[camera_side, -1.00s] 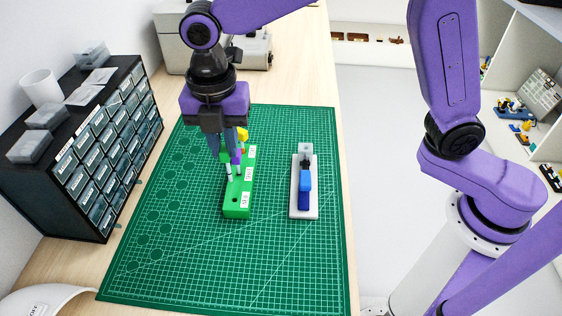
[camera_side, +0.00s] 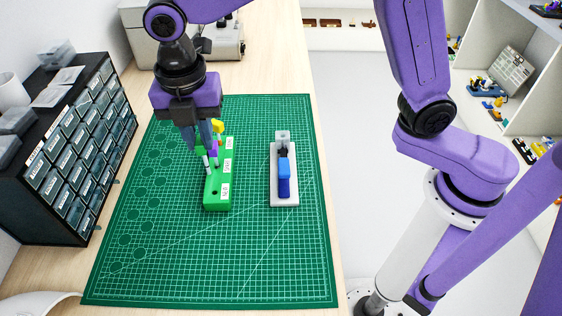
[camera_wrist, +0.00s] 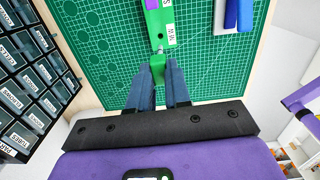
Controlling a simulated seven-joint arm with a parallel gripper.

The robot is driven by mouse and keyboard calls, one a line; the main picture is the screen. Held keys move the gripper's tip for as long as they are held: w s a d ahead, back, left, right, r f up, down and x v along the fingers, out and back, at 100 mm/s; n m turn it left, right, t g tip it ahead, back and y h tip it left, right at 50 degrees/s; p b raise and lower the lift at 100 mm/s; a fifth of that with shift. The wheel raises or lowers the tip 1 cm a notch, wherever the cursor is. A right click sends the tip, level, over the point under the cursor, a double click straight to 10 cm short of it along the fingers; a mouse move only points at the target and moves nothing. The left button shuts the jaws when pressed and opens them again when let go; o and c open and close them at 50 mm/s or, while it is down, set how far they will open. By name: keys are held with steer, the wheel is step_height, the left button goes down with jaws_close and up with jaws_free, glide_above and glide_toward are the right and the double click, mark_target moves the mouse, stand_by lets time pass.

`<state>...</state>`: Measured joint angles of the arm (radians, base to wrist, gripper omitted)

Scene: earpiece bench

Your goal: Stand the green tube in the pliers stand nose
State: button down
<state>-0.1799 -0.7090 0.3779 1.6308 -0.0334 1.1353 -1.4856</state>
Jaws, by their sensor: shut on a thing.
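My gripper (camera_wrist: 158,80) is shut on the green tube (camera_wrist: 157,68), which shows between the fingertips in the wrist view with a pale tip at its far end. In the side view my gripper (camera_side: 200,146) is over the left edge of the green block, and the tube is mostly hidden by the fingers. The pliers stand (camera_side: 285,202) is a pale base to the right of the block. It holds pliers with blue handles (camera_side: 284,175), with a grey nose piece (camera_side: 282,137) at the far end. The stand is partly in the wrist view (camera_wrist: 219,14), apart from my gripper.
The green labelled block (camera_side: 216,203) holds several small coloured pieces, including a yellow one (camera_side: 217,126). A dark drawer cabinet (camera_side: 75,150) stands at the left. The front of the green cutting mat (camera_side: 210,260) is clear.

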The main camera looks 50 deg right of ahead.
steer(key=d+r, duration=0.1)
steer(key=d, duration=1.8)
steer(key=shift+s+d+r, duration=0.2)
steer(key=shift+d+r, duration=0.15)
steer(key=shift+r, duration=0.05)
steer(key=shift+f, duration=0.15)
steer(key=shift+f, duration=2.1)
steer(key=shift+f, duration=1.2)
